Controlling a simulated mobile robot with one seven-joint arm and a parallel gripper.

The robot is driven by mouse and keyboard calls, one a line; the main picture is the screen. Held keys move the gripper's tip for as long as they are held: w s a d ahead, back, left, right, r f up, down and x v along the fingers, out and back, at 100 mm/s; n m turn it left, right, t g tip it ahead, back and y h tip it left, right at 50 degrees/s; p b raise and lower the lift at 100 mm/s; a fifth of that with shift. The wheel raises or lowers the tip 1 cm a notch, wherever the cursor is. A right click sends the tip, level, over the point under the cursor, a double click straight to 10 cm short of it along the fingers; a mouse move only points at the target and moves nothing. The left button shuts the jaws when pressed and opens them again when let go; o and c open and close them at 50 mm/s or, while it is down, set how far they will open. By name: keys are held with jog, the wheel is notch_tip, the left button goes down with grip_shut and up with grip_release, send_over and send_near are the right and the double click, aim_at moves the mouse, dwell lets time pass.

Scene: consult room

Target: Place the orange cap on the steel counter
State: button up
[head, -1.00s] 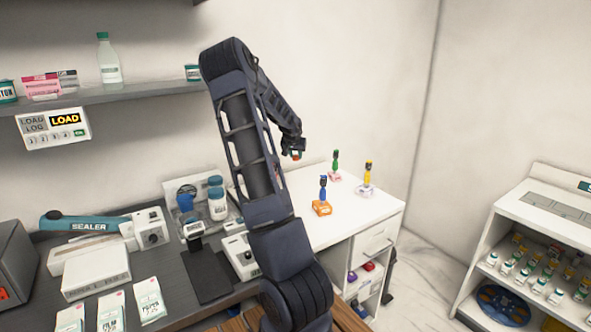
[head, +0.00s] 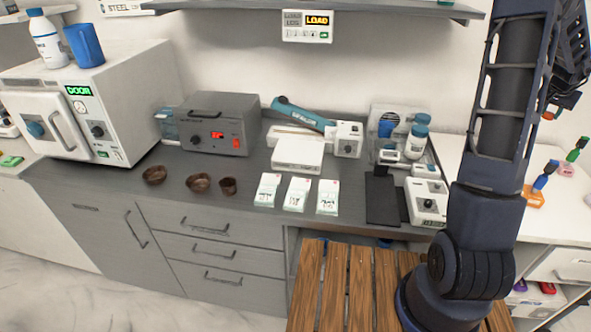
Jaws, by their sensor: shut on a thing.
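My gripper (head: 554,108) is at the upper right of the head view, high over the white desk, partly hidden behind my arm. A small orange piece, the orange cap (head: 548,116), shows at its fingertips, and the gripper is shut on it. Most of the cap is hidden. The dark grey steel counter (head: 105,183) runs across the middle of the view, well to the left of my gripper. Its front left stretch is bare.
On the counter stand a white steriliser (head: 120,105), a grey sealer box (head: 215,128), brown bowls (head: 198,183), several packets (head: 297,194) and a balance (head: 428,200). Stamps (head: 535,195) stand on the white desk (head: 480,160). A shelf (head: 340,10) overhangs the counter.

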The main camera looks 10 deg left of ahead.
jog(key=s+a+r+n+t+y, duration=0.1)
jog(key=s+n, duration=0.1)
jog(key=s, duration=0.5)
jog(key=w+a+f+n+y, duration=0.1)
jog(key=w+a+n+y, duration=0.15)
jog(key=a, duration=0.75)
jog(key=w+a+f+n+y, duration=0.1)
jog(key=w+a+n, duration=0.3)
jog(key=a, duration=0.5)
jog(key=w+a+f+n+y, duration=0.1)
jog(key=w+a+n+y, duration=0.2)
jog(key=a, duration=0.7)
jog(key=a+f+n+g+y, duration=0.15)
jog(key=a+n, duration=0.55)
jog(key=a, duration=1.4)
jog(key=r+n+g, duration=0.2)
jog(key=n+g, duration=0.7)
jog(key=n, duration=0.8)
send_over(251, 173)
jog(key=w+d, duration=0.1)
jog(key=f, duration=1.9)
jog(key=shift+w+d+f, duration=0.15)
jog(key=shift+d+f, duration=0.1)
jog(key=shift+f, duration=0.15)
